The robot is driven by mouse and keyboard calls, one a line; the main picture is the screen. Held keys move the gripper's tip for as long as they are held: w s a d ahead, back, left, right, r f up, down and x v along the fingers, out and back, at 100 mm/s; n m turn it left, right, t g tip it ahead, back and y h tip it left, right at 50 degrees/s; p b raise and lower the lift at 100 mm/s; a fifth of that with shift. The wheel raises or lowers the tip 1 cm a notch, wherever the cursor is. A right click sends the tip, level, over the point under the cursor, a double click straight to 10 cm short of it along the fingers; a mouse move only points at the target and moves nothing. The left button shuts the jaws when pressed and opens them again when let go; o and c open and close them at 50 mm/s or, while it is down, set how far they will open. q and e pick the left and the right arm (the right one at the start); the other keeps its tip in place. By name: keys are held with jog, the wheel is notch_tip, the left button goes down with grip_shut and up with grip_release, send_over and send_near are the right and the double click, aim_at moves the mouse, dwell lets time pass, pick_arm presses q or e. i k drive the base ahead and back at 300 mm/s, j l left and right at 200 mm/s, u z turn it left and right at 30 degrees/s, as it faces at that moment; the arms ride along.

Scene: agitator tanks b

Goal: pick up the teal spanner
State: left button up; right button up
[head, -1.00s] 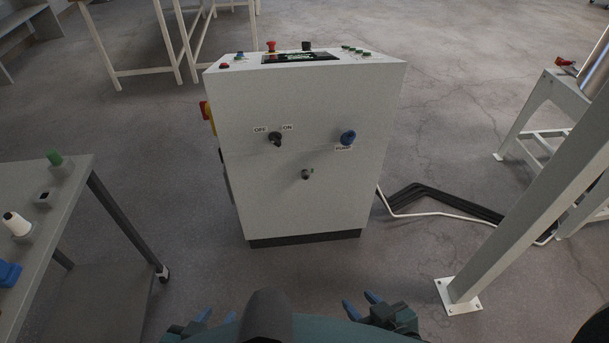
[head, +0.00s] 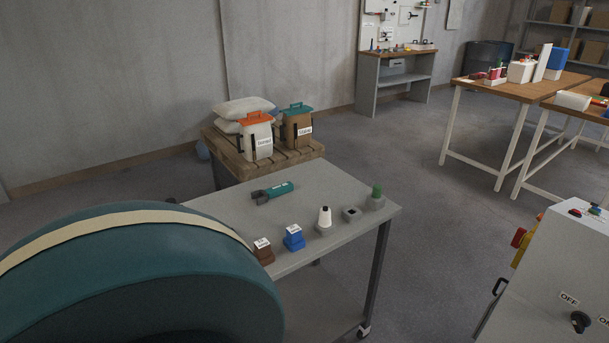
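The teal spanner (head: 274,192) lies flat on the grey wheeled table (head: 330,184), near its far left side. Its teal handle points right and its dark jaw end points left. Nothing covers it. Neither of my grippers shows in the head view now, so I cannot see whether they are open or shut.
A large teal drum (head: 140,285) fills the lower left. A control cabinet (head: 545,275) stands right. Pallet tubs (head: 257,135) are behind.

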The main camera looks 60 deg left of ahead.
aim_at(274, 192)
jog(key=u, duration=3)
jog(key=l+u, duration=1.05)
